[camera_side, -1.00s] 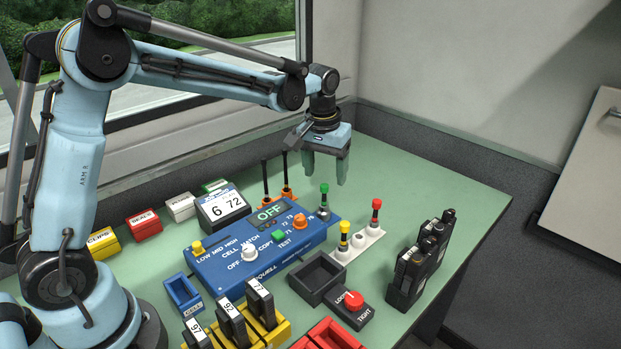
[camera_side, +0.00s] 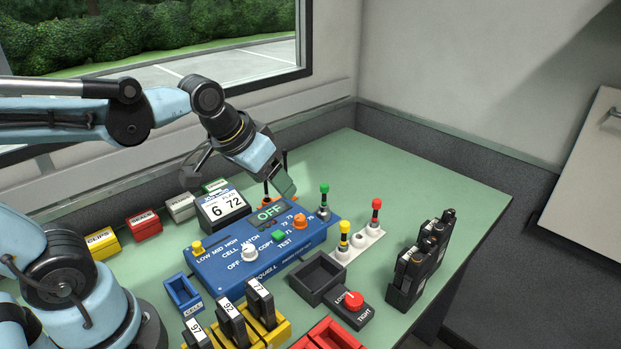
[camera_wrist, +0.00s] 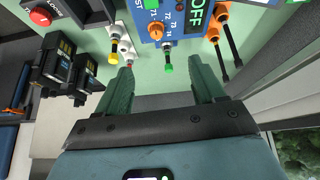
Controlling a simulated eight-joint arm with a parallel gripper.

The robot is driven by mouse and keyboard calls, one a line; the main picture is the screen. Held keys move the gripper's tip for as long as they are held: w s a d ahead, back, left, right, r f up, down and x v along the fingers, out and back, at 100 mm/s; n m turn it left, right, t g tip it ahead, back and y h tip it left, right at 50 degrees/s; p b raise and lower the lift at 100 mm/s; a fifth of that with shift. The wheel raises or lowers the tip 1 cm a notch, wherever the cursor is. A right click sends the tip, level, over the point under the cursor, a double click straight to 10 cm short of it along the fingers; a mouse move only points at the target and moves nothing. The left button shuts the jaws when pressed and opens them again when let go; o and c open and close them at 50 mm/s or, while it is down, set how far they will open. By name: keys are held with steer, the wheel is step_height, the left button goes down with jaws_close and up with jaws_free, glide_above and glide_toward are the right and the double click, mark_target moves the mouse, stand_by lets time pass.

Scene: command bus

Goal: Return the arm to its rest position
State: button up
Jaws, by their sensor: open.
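My gripper (camera_side: 284,187) is in the air at the back of the blue device (camera_side: 262,262), tilted down to the right in the side view. In the wrist view my gripper (camera_wrist: 160,85) has its two green fingers well apart with nothing between them. The arm reaches in from the left, its forearm about level. The gripper covers part of the two dark probes with orange bases (camera_side: 270,192) in the side view.
A tear-off calendar (camera_side: 224,208) stands just left below the gripper. Beyond the device are a green-tipped lever (camera_side: 324,200), a white base with yellow and red knobs (camera_side: 362,243), and black units (camera_side: 418,262). The table's back right (camera_side: 400,175) is clear.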

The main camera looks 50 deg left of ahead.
steer(key=s, duration=0.1)
steer(key=s+f, duration=0.1)
steer(key=s+t, duration=0.1)
steer(key=shift+s+d+f+m, duration=0.1)
steer(key=shift+s+f+m, duration=0.05)
steer(key=shift+f+m, duration=0.25)
